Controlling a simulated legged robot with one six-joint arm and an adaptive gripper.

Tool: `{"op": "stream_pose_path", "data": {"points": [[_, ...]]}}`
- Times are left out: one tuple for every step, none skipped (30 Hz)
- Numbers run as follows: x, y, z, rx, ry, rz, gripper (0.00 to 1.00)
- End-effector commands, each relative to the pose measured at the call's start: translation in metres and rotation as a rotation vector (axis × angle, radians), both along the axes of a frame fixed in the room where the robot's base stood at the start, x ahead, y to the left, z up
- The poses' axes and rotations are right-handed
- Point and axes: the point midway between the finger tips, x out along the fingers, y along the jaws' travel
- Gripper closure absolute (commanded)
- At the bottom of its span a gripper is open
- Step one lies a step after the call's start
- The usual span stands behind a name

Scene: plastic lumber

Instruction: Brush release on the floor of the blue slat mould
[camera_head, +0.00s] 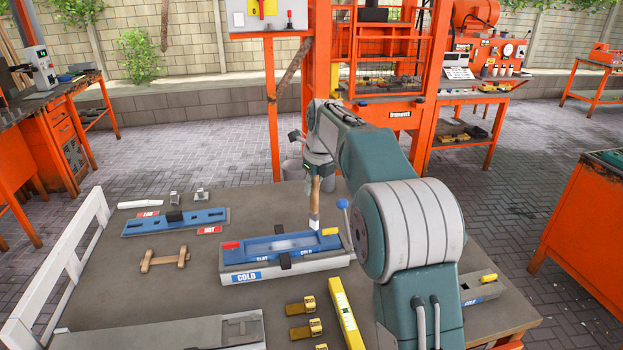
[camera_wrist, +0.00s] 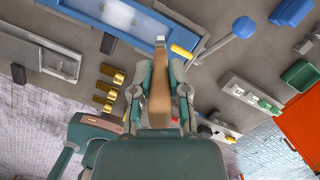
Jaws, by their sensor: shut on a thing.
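The blue slat mould (camera_head: 262,259) lies in a pale tray marked COLD (camera_head: 225,276) on the bench, its long cavity facing up. The mould floor shows a pale, shiny patch (camera_head: 289,243) near its middle. My gripper (camera_head: 316,170) is shut on the wooden handle of a brush (camera_head: 314,191), which hangs nearly upright. The pale brush tip (camera_head: 314,222) is over the mould's far right part; I cannot tell if it touches. In the wrist view, the brush handle (camera_wrist: 160,100) lies between the fingers and its tip points toward the mould (camera_wrist: 90,9).
A second blue mould (camera_head: 150,227) lies behind left, near red HOT labels (camera_head: 209,230). A wooden piece (camera_head: 165,260), brass clamps (camera_head: 302,306) and a yellow level (camera_head: 345,313) lie around. A blue-knobbed lever (camera_head: 342,204) stands close right of the brush.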

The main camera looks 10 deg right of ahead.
Motion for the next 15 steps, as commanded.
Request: {"op": "stream_pose_path", "data": {"points": [[0.0, 0.0, -0.005, 0.0, 0.001, 0.0, 1.0], [0.0, 0.0, -0.007, 0.0, 0.002, 0.0, 1.0], [0.0, 0.0, -0.011, 0.0, 0.002, 0.0, 1.0], [0.0, 0.0, -0.013, 0.0, 0.001, 0.0, 1.0], [-0.001, 0.0, -0.016, 0.0, 0.001, 0.0, 1.0], [-0.001, 0.0, -0.019, 0.0, 0.002, 0.0, 1.0], [-0.001, 0.0, -0.022, 0.0, 0.002, 0.0, 1.0], [0.0, 0.0, -0.024, 0.0, 0.001, 0.0, 1.0], [0.0, 0.0, -0.027, 0.0, 0.001, 0.0, 1.0], [0.0, 0.0, -0.029, 0.0, 0.001, 0.0, 1.0], [0.0, 0.0, -0.031, 0.0, 0.001, 0.0, 1.0], [0.0, 0.0, -0.034, 0.0, 0.001, 0.0, 1.0], [0.0, 0.0, -0.035, 0.0, 0.001, 0.0, 1.0], [0.0, 0.0, -0.036, 0.0, 0.001, 0.0, 1.0], [0.0, 0.0, -0.038, 0.0, 0.001, 0.0, 1.0]]}}
